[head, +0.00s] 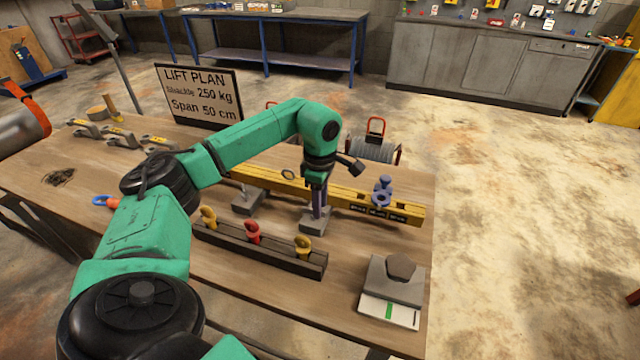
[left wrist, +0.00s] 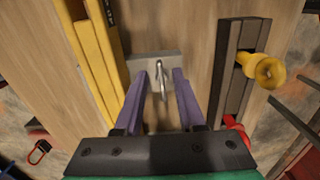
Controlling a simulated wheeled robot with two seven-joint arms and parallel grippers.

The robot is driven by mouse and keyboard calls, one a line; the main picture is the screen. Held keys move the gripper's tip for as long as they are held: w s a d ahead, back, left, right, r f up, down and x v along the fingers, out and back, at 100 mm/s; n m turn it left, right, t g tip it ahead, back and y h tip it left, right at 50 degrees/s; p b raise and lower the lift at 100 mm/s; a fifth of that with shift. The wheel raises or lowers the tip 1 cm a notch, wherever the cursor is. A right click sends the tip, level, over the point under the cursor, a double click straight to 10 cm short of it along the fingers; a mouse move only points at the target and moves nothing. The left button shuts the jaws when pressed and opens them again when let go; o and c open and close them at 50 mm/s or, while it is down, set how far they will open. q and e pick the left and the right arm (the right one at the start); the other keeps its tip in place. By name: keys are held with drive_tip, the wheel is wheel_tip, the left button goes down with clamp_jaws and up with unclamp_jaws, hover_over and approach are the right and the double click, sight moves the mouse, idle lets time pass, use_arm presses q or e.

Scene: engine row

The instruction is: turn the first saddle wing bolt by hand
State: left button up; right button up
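My left gripper (head: 317,208) points down in front of the yellow beam (head: 405,211). In the left wrist view its two purple fingers (left wrist: 160,76) are apart, one on each side of a thin upright metal piece (left wrist: 161,88) on a grey block (left wrist: 140,63). I cannot tell if they touch it. The grey block also shows under the gripper in the head view (head: 309,226). A blue-purple fitting (head: 382,190) with a knob-like top sits on the beam to the right. I cannot tell which part is the first saddle wing bolt. My right gripper is not in view.
A dark rail (head: 275,255) with yellow and red eye bolts lies in front. A second grey block (head: 247,203) stands to the left. A scale-like unit (head: 393,296) is at the right front. Shackles (head: 120,137) and a lift plan sign (head: 200,97) are at the back.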

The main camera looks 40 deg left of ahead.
use_arm(q)
wheel_tip(320, 180, up, 14)
drive_tip(key=shift+p, duration=0.35)
